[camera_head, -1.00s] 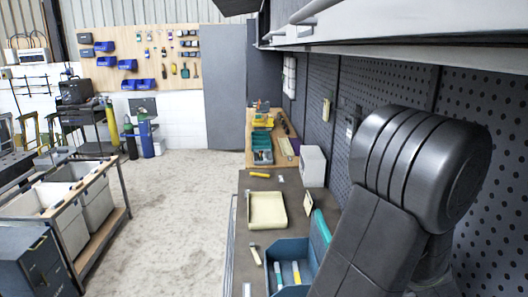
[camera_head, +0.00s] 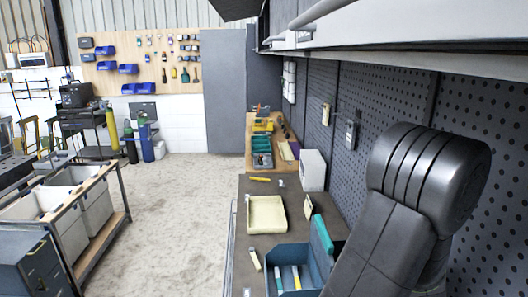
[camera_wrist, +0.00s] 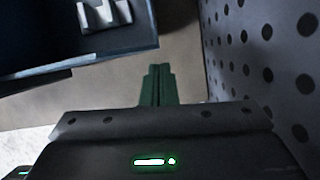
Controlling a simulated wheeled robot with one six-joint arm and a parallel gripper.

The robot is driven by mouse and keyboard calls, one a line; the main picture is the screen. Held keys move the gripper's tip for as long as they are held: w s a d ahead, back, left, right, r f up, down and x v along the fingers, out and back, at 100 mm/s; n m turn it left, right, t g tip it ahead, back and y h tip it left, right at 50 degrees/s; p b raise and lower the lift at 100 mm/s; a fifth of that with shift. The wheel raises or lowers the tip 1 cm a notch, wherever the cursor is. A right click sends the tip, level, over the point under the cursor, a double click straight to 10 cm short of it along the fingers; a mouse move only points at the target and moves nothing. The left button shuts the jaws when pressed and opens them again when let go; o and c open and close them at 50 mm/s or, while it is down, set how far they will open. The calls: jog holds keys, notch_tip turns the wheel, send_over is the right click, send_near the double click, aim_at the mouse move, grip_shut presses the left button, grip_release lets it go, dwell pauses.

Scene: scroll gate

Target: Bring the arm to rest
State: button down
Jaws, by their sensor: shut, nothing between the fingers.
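My arm shows at the right of the head view, dark and bent, in front of the pegboard (camera_head: 400,90). My gripper (camera_wrist: 157,72) shows in the wrist view with its two narrow green fingers together and nothing between them. It is over the brown worktop (camera_wrist: 185,45), between a dark blue bin (camera_wrist: 110,58) at upper left and the perforated wall at right. The gripper is hidden in the head view.
The open blue bin (camera_head: 270,258) holds several tools on the bench, close to my arm. A cream tray (camera_head: 266,214), a yellow tool (camera_head: 260,179) and a white box (camera_head: 312,171) stand farther along. A shelf (camera_head: 420,45) overhangs at right.

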jog(key=x, duration=0.4)
jog(key=s+a, duration=0.2)
jog(key=shift+s+a+m, duration=0.1)
jog(key=shift+s+m, duration=0.2)
jog(key=shift+s, duration=0.1)
jog(key=shift+s+a+m+h+b, duration=0.25)
jog(key=shift+s+a+m+h, duration=0.1)
jog(key=shift+s+a+m, duration=0.55)
jog(key=shift+s+a+m+h+b, duration=0.2)
jog(key=shift+s+a+m+h, duration=0.15)
jog(key=shift+s+a+m, duration=0.55)
jog(key=shift+s+a+m+g+h+b, duration=0.15)
jog(key=shift+s+a+m+b, duration=0.25)
jog(key=shift+a, duration=0.5)
jog(key=shift+s+a+m+g+h+b, duration=0.1)
jog(key=shift+s+a+m+h+b, duration=0.15)
jog(key=shift+a+m+b, duration=0.45)
jog(key=shift+s+a+m+g+h+b, duration=0.1)
jog(key=shift+s+a+m+g+b, duration=0.2)
jog(key=shift+a, duration=0.75)
jog(key=shift+s, duration=0.1)
